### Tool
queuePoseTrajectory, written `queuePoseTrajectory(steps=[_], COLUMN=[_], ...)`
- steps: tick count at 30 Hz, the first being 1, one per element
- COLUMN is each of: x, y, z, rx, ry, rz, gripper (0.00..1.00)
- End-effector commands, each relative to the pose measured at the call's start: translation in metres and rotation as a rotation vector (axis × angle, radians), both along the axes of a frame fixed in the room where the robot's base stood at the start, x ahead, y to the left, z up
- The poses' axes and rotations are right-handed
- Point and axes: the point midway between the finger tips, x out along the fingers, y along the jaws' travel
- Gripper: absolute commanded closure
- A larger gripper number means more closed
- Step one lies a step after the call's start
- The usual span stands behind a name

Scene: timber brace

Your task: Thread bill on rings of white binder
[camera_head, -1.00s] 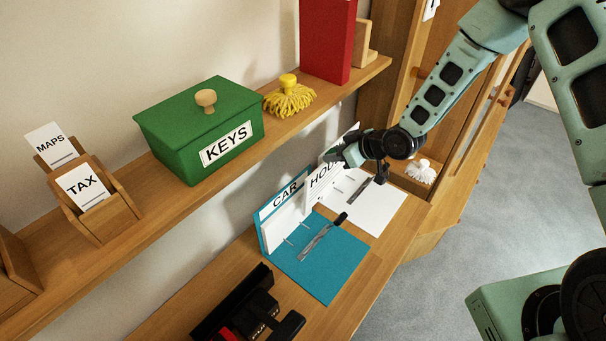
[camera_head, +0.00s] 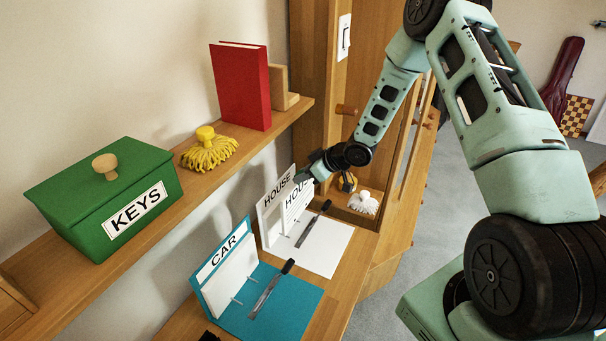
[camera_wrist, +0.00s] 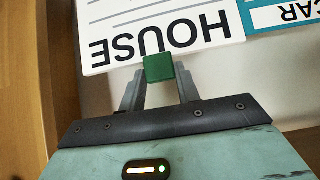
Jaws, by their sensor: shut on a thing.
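The white binder (camera_head: 325,252) lies open on the lower wooden top, its HOUSE-labelled cover (camera_head: 278,200) standing up and a dark-ended metal lever on its flat side. My gripper (camera_head: 304,177) is above the binder, at the upper edge of a white bill (camera_head: 296,205), also headed HOUSE, held upright just in front of the cover. In the wrist view my gripper (camera_wrist: 158,78) is shut on a small green block (camera_wrist: 158,68) at the bill's (camera_wrist: 180,22) edge, its lettering upside down. Rings show near the bill's lower edge; I cannot tell if they pass through it.
A blue CAR binder (camera_head: 285,305) lies open left of the white one. The shelf above holds a green KEYS box (camera_head: 105,205), a yellow mop-like item (camera_head: 208,150) and a red book (camera_head: 242,88). A white tufted item (camera_head: 363,203) sits in the right-hand cubby.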

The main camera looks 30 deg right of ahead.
Motion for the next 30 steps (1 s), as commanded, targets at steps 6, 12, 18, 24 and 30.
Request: queuePoseTrajectory(steps=[6,12,18,24,30], x=[0.0,0.0,0.0,0.0,0.001], y=[0.0,0.0,0.0,0.0,0.0], z=[-0.013,-0.031,-0.051,-0.07,-0.087], rx=[0.0,0.0,0.0,0.001,0.0], ry=[-0.001,-0.001,-0.001,-0.001,-0.001], rz=[0.001,0.001,0.001,0.0,0.001], gripper=[1.0,1.0,1.0,1.0,1.0])
